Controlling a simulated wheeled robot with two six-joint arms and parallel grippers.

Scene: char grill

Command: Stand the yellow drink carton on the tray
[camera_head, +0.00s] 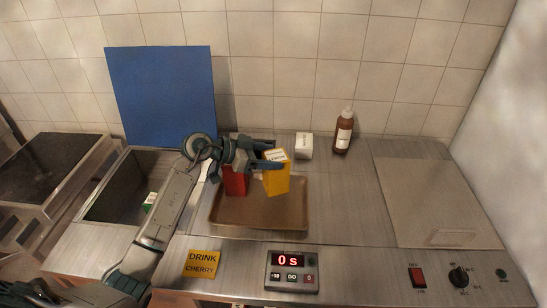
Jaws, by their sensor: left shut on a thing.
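The yellow drink carton (277,181) is upright over the right part of the brown tray (258,215). My left gripper (273,157) reaches in from the left and is shut on the carton near its top. I cannot tell whether the carton's base touches the tray. A red carton (235,184) stands on the left part of the tray, partly hidden under my left gripper. My right gripper is not in view.
A white box (304,146) and a brown bottle (343,132) stand behind the tray. An open well (127,185) with a green-and-white item (149,202) lies left. A yellow "DRINK CHERRY" sign (202,264) and a timer (292,271) sit in front.

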